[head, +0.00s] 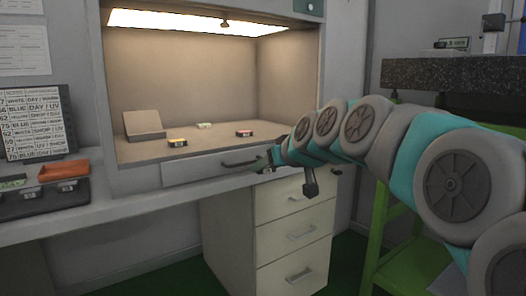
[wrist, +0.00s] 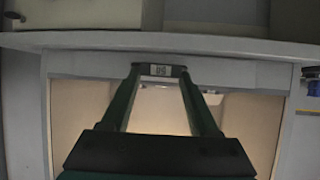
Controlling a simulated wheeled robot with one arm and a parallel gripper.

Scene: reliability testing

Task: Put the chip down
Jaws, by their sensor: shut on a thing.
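In the head view my gripper (head: 266,163) is in front of the lit booth's front edge, near a dark drawer handle. The held chip cannot be made out clearly there. Three other chips lie on the booth floor: a yellow-and-red one (head: 177,142), a pale green one (head: 204,126) and a red one (head: 244,133).
The lit booth (head: 190,80) has side walls and a beige sloped stand (head: 143,124) at its left. An orange tray (head: 63,171), a dark slotted rack (head: 45,199) and a list board (head: 38,124) are on the left counter. Drawers (head: 294,235) stand below.

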